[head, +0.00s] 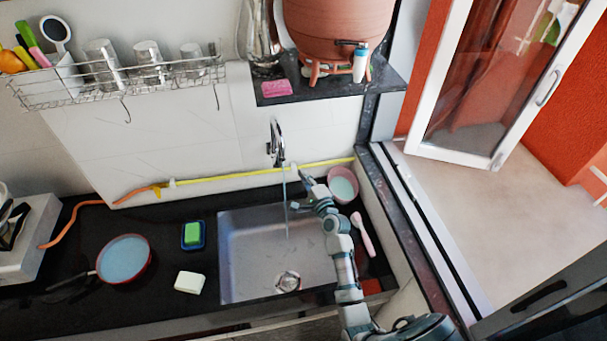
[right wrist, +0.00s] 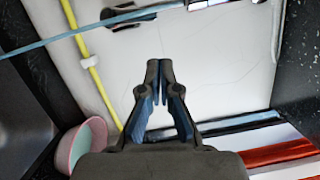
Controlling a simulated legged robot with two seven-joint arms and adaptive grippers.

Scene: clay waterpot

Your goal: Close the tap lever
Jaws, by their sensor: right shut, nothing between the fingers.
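The metal sink tap (head: 277,145) is on the white wall above the sink, and a thin stream of water (head: 286,205) falls from it. Its lever is too small to make out clearly. My right gripper (head: 299,175) is just right of and below the tap, near the wall. In the right wrist view its fingers (right wrist: 160,67) are shut with nothing between them. There the water stream (right wrist: 80,33) crosses the top left, and part of the tap (right wrist: 205,4) shows at the top edge, apart from the fingertips. My left gripper is out of view.
The steel sink (head: 255,255) is below. A pink bowl (head: 343,184) and a pink brush (head: 362,234) lie right of my arm. A yellow hose (head: 240,174) runs along the wall. The clay waterpot (head: 338,20) stands on a shelf (head: 385,85) above. An open window (head: 480,80) is right.

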